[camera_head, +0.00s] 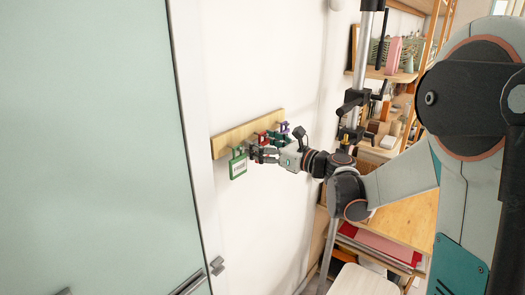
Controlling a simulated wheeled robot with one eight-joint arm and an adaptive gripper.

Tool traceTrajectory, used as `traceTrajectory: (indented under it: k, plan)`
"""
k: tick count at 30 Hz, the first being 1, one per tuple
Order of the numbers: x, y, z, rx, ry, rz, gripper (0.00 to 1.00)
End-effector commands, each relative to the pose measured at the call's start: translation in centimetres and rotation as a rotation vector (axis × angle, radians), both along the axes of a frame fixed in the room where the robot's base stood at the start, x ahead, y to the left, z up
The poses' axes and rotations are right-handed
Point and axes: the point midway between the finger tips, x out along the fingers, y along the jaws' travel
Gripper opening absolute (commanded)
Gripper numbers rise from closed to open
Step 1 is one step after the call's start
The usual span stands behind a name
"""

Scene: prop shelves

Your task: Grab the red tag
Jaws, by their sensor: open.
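A red tag (263,137) hangs on a wooden rack (225,144) fixed to the white wall. Only its upper part shows; my gripper hides what is below. A green tag (238,166) with a white label hangs left of it, and a purple tag (284,128) hangs to its right. My gripper (254,154) is open, close to the rack, between the green tag and the red tag in the picture. Whether its fingers touch either tag is too small to tell.
A door with a pale glass panel (90,130) and a white frame stands at the left. Shelves with several items (395,75) stand behind my arm at the right. A pale stool (362,281) is at the bottom. The wall below the rack is clear.

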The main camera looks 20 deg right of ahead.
Motion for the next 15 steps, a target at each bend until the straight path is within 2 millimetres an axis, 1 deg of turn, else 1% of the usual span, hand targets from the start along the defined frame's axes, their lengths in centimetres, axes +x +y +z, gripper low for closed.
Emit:
traceTrajectory:
  k: [1,3,5,6,7,15]
  plan:
    - [-0.02,-0.01,0.00,0.000,0.000,0.000,0.73]
    - [-0.02,-0.02,0.00,0.000,0.000,0.000,0.58]
    - [-0.02,-0.02,0.00,0.000,0.000,0.000,0.48]
    - [-0.03,-0.02,-0.01,0.000,0.000,0.000,0.41]
    - [-0.03,-0.02,-0.01,0.000,0.000,0.000,0.37]
    - [-0.04,-0.03,0.00,0.000,0.000,0.000,0.37]
